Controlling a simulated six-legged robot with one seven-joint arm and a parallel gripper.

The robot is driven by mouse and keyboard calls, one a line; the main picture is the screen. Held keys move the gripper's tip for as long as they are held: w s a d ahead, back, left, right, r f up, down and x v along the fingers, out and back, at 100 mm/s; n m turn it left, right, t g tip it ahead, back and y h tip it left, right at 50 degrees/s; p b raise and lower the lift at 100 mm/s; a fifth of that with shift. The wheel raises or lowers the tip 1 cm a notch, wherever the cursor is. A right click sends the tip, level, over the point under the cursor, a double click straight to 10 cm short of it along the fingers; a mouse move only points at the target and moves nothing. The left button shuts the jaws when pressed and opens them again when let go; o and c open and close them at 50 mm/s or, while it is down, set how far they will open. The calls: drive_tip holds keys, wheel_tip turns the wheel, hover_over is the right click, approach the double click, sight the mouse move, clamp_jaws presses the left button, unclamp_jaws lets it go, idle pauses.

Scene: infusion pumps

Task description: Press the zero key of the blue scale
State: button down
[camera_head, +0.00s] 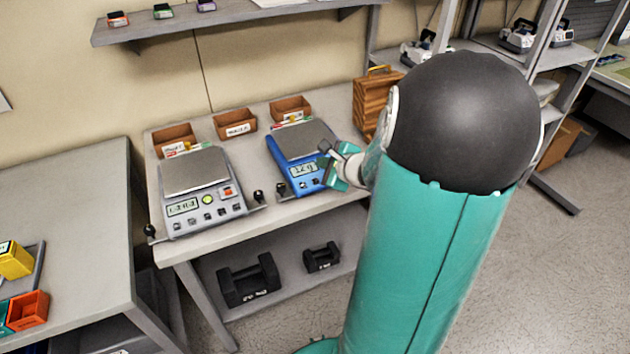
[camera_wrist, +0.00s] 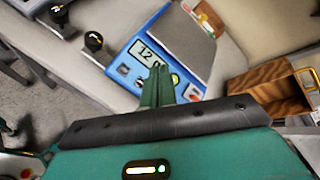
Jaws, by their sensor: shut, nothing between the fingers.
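The blue scale (camera_head: 283,166) stands on the table, right of the grey scale, with a flat grey plate (camera_head: 303,139) and a lit display (camera_head: 304,170) on its front. It also shows in the wrist view (camera_wrist: 128,60), tilted, with its display (camera_wrist: 145,51). My gripper (camera_head: 325,166) is shut and empty at the right side of the blue scale's front panel. In the wrist view the closed fingers (camera_wrist: 158,78) lie over the panel beside the display. They hide part of the panel, so I cannot tell the zero key or whether the fingertips touch the scale.
A grey scale (camera_head: 196,172) stands to the left. Small brown bins (camera_head: 235,124) line the table's back. A wooden box (camera_head: 372,103) stands behind my arm. Small black knobbed objects (camera_head: 259,196) sit at the front edge.

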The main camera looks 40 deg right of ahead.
sight(312, 176)
drive_tip(key=shift+w+d+f, duration=0.1)
drive_tip(key=shift+w+f, duration=0.15)
drive_tip(key=shift+f, duration=0.7)
drive_tip(key=shift+w+d+f, duration=0.1)
drive_tip(key=shift+w+f, duration=0.15)
drive_tip(key=shift+f, duration=0.7)
drive_tip(key=shift+w+f, duration=0.25)
drive_tip(key=shift+f, duration=0.7)
drive_tip(key=shift+w+f, duration=0.1)
drive_tip(key=shift+f, duration=0.25)
drive_tip(key=shift+w+f, duration=0.1)
drive_tip(key=shift+f, duration=0.25)
idle(0.5)
drive_tip(key=shift+s+r, duration=0.2)
drive_tip(key=shift+r, duration=0.55)
drive_tip(key=shift+r, duration=0.1)
drive_tip(key=r, duration=0.2)
drive_tip(key=s+r, duration=0.1)
drive_tip(key=r, duration=0.1)
drive_tip(key=shift+s+a+r, duration=0.15)
drive_tip(key=shift+a+r, duration=0.05)
drive_tip(key=shift+r, duration=0.1)
